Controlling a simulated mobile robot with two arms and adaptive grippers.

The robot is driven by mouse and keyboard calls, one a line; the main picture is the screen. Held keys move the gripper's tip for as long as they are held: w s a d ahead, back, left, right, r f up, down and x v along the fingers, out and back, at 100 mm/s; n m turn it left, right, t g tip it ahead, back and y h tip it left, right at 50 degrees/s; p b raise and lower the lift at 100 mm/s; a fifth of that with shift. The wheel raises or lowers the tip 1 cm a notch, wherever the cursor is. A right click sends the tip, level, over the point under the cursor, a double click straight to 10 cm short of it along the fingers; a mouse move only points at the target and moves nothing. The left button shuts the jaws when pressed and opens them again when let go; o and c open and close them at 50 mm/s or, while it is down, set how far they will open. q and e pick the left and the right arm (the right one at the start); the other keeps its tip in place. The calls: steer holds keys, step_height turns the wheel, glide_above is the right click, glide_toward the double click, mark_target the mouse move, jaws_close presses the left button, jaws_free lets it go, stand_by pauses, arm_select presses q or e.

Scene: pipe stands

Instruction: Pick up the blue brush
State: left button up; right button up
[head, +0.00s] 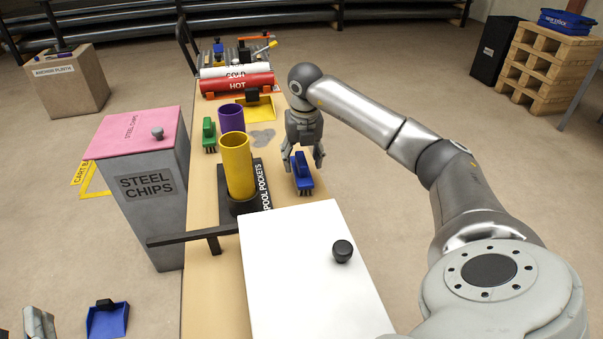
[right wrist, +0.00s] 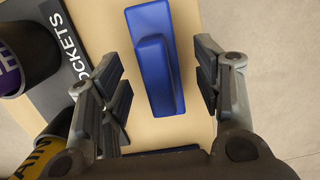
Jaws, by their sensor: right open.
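The blue brush (head: 302,181) stands on the wooden bench, just right of the black pool pockets plate. My right gripper (head: 304,163) is over it, pointing down, with its fingers open. In the right wrist view the brush's blue body (right wrist: 155,60) lies between the two spread fingers (right wrist: 163,92), with gaps on both sides, so they are not closed on it. A separate blue strip (right wrist: 170,150) shows lower between the fingers; I cannot tell what it is. My left gripper cannot be made out.
A yellow cup (head: 237,165) and a purple cup (head: 231,118) stand left of the brush. A green brush (head: 209,134) is farther back. A white box lid (head: 300,270) with a black knob is in front. A steel chips bin (head: 147,185) stands left of the bench.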

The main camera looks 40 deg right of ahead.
step_height(320, 180, down, 4)
steer(key=shift+w+r+b, duration=0.15)
steer(key=shift+r+b, duration=0.1)
steer(key=shift+b, duration=0.4)
steer(key=shift+f, duration=0.25)
arm_select(q)
steer(key=s+r+t+h, duration=0.1)
steer(key=s+r+t, duration=0.2)
steer(key=r, duration=0.3)
steer(key=shift+r+t+h, duration=0.25)
steer(key=shift+t+h, duration=0.05)
steer(key=shift+t, duration=0.4)
arm_select(e)
steer(key=c, duration=1.2)
steer(key=shift+r, duration=0.15)
